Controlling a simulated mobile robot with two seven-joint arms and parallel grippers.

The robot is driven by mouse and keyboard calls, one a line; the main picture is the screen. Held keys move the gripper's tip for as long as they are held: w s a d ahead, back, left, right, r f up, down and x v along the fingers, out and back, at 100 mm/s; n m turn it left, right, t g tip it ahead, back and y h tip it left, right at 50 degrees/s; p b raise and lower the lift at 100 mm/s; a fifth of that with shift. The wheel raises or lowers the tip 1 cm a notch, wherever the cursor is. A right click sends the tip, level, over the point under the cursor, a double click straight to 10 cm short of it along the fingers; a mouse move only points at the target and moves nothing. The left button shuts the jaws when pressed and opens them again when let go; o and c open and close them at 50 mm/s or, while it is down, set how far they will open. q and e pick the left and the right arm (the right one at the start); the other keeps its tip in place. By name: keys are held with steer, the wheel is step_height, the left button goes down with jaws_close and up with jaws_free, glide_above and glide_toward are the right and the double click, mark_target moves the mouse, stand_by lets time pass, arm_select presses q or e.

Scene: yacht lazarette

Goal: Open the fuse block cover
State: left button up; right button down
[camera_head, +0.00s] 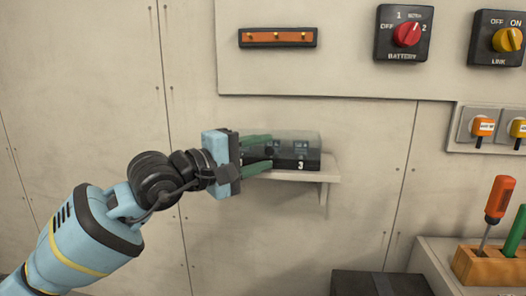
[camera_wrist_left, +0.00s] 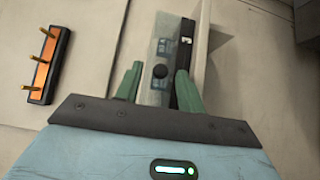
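The fuse block (camera_head: 298,162) sits on a small wall shelf (camera_head: 318,177), with a smoky see-through cover (camera_head: 297,136) over it. The cover looks closed. In the left wrist view the cover (camera_wrist_left: 163,33) has a round black knob (camera_wrist_left: 160,71). My left gripper (camera_head: 264,154) is at the left part of the block, its green fingers hiding some of it. In the left wrist view the left gripper (camera_wrist_left: 157,83) is open, with the knob between its fingertips and a visible gap on each side. My right gripper is not in view.
An orange bus bar (camera_head: 278,37) is on the wall panel above. A red battery switch (camera_head: 402,33) and a yellow link switch (camera_head: 499,38) are upper right. Lower right are a wooden tool holder (camera_head: 492,266) and a dark box (camera_head: 380,284). The wall left of the shelf is clear.

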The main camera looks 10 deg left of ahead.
arm_select(q)
steer(key=shift+w+d, duration=0.4)
jaws_close()
